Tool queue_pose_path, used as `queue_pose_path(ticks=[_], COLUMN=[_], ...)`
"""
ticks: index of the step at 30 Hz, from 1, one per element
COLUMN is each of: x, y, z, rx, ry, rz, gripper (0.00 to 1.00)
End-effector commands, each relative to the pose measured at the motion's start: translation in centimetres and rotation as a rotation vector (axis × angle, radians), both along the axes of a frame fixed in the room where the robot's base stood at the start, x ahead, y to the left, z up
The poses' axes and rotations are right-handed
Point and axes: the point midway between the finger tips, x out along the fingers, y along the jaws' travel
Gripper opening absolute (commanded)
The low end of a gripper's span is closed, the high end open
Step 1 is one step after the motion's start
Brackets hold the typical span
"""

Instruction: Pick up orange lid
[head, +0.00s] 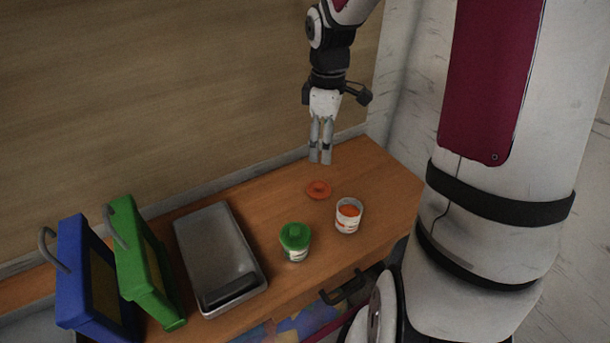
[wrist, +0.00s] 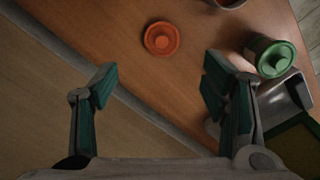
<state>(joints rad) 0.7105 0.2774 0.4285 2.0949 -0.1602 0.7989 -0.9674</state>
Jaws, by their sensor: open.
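The orange lid (head: 318,190) lies flat on the wooden table near its back right part. It is a small round disc with a raised knob, and it also shows in the wrist view (wrist: 161,38) at the top middle. My gripper (head: 320,160) hangs above the table, behind and above the lid in the head view. In the wrist view my gripper (wrist: 158,88) has its two fingers spread wide with nothing between them. The lid is beyond the fingertips, apart from them.
An open jar with orange contents (head: 348,217) and a green-lidded jar (head: 295,243) stand near the lid. A grey tray (head: 250,245) lies left of them. Green (head: 140,262) and blue (head: 85,280) frames stand further left. A wall borders the table's back.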

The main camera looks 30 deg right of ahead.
Motion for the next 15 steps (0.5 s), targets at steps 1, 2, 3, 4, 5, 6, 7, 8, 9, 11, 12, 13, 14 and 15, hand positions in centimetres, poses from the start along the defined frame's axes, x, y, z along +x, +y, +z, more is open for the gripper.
queue_pose_path(ticks=[1,2,3,4,5,6,7,8,9,11,12,13,14,15], x=[0.0,0.0,0.0,-0.1,-0.1,0.0,0.0,0.0,-0.1,0.0,0.0,0.0,0.0,0.0], y=[0.0,0.0,0.1,0.1,0.1,0.1,0.1,0.1,0.1,0.1,0.1,0.1,0.1,0.1], z=[-0.8,-1.3,-2.0,-2.7,-3.3,-4.0,-4.6,-5.2,-5.8,-6.7,-7.1,-7.4,-7.6,-7.8], rx=[0.004,0.004,0.004,0.004,0.004,0.004,0.004,0.004,0.004,0.002,0.002,0.001,0.001,0.001], ry=[0.005,0.004,0.005,0.005,0.006,0.005,0.005,0.005,0.005,0.004,0.004,0.003,0.001,0.001], rz=[0.001,0.002,0.002,0.002,0.002,0.001,0.001,0.001,0.0,0.0,0.001,0.0,0.0,-0.001], gripper=[0.68,0.68,0.68,0.68,0.68,0.68,0.68,0.68,0.68,0.68,0.68,0.68,0.68,0.68])
